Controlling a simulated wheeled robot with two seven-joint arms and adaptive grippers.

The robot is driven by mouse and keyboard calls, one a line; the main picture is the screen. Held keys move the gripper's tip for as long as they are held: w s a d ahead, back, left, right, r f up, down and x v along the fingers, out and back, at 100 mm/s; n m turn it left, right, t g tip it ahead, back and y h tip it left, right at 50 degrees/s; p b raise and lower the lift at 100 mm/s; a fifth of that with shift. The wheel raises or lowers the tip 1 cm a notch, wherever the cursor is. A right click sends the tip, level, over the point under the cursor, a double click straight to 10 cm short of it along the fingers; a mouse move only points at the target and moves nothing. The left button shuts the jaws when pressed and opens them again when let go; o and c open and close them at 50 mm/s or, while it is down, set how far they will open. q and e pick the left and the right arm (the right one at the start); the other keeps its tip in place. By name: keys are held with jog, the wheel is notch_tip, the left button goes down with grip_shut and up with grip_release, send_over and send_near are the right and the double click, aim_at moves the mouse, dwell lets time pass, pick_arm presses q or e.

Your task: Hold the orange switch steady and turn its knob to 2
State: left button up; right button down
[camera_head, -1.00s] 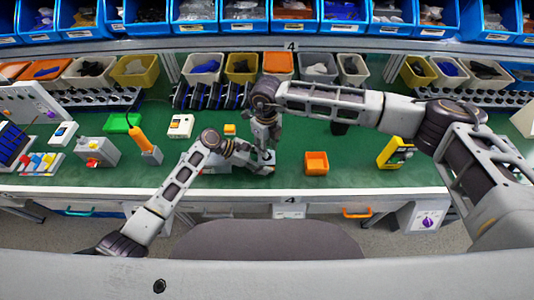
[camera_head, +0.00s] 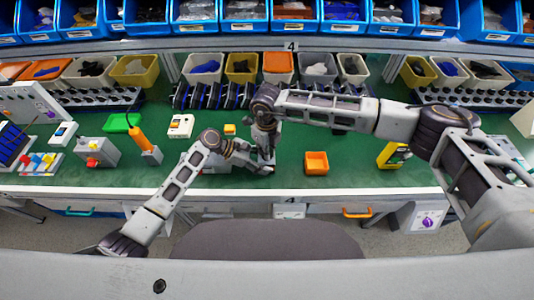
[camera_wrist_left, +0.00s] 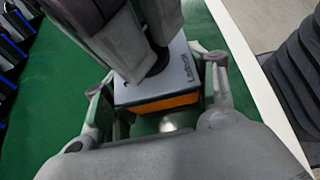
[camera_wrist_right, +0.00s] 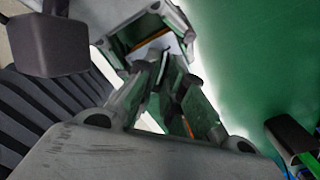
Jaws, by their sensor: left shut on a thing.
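The orange switch has a grey lettered top (camera_wrist_left: 183,72) and an orange side (camera_wrist_left: 165,104) in the left wrist view. My left gripper (camera_wrist_left: 160,98) has a finger on each side of its body and is shut on it. In the head view this gripper (camera_head: 258,166) is low over the green table. My right gripper (camera_head: 266,155) points down from above at the switch. In the left wrist view its fingers (camera_wrist_left: 148,58) are at the dark knob and mostly cover it; their grip is unclear. The knob's pointer and numbers are hidden.
A grey button box (camera_head: 97,152) and an orange-handled tool (camera_head: 143,145) are on the left. Parts bins line the back.

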dwell(0.4)
jog(key=shift+m, duration=4.9)
jog(key=c, duration=1.5)
grip_release()
jog(key=shift+r, duration=2.5)
jog(key=shift+c, duration=0.3)
